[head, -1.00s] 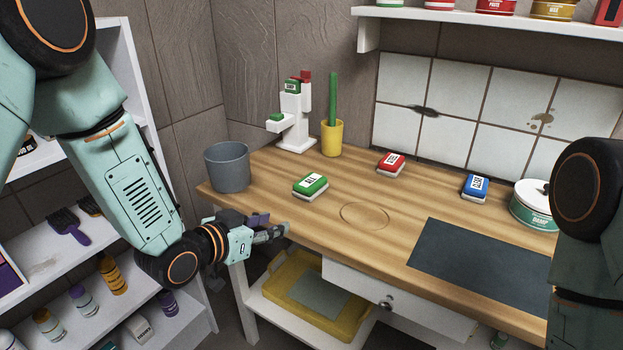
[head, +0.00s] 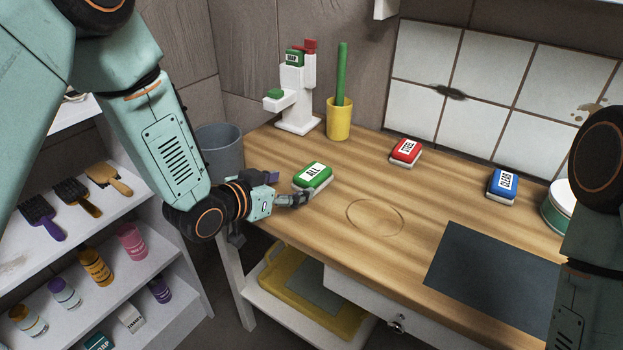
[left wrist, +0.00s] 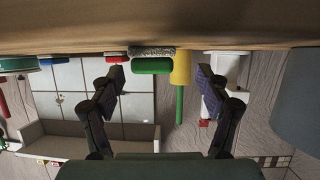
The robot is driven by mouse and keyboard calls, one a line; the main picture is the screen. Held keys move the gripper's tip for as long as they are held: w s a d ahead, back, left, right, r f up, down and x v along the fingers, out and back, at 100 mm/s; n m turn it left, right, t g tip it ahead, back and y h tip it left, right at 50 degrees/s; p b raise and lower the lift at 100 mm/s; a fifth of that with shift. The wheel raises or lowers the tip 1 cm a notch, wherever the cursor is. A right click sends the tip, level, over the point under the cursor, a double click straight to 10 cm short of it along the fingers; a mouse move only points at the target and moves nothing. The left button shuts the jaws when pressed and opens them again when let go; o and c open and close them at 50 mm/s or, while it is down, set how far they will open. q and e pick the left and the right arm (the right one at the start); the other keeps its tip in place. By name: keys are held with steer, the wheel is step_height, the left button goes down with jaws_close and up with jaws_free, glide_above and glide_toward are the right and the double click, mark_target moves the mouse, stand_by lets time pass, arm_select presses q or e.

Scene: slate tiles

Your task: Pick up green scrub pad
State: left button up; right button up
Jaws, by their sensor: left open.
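The green scrub pad (head: 312,175) has a pale underside and a white label reading "ALL". It lies on the wooden worktop (head: 300,225), near its left front edge. My left gripper (head: 293,190) is open at that edge, just left of and in front of the pad, apparently not touching it. In the left wrist view, which is upside down, the green scrub pad (left wrist: 152,67) shows ahead between the two spread fingers (left wrist: 160,85), with nothing held. Part of my right arm shows at the right, but its gripper is out of view.
A red pad (head: 406,150) and a blue pad (head: 502,184) lie farther right. A yellow cup (head: 339,122) with a green stick and a white dispenser (head: 297,105) stand behind. A grey bucket (head: 219,150) stands left. A dark mat (head: 490,275) lies right; the middle is mostly clear.

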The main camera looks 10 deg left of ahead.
mark_target(300, 182)
arm_select(q)
steer(key=shift+w+d+b, duration=0.2)
steer(key=shift+w+d, duration=0.15)
steer(key=shift+d, duration=0.3)
steer(key=shift+w+d+b, duration=0.15)
steer(key=shift+w+d, duration=0.15)
steer(key=shift+d, duration=0.3)
steer(key=shift+w+f+b, duration=0.15)
steer(key=shift+w+f, duration=0.25)
steer(key=shift+w, duration=0.25)
steer(key=shift+w+f+b, duration=0.15)
steer(key=shift+w+f, duration=0.2)
steer(key=shift+w, duration=0.25)
steer(key=shift+s+d+r, duration=0.2)
steer(key=shift+d+r, duration=0.05)
steer(key=shift+d, duration=0.1)
steer(key=shift+c, duration=0.9)
steer(key=shift+w+a+f, duration=0.2)
steer(key=shift+a, duration=0.05)
steer(key=c, duration=0.5)
steer(key=shift+s+d+r, duration=0.2)
steer(key=c, duration=0.4)
steer(key=shift+w+a, duration=0.1)
steer(key=shift+c, duration=0.3)
arm_select(e)
steer(key=shift+s+d+f, duration=0.2)
steer(key=shift+f, duration=0.55)
arm_select(q)
steer(key=shift+f, duration=0.1)
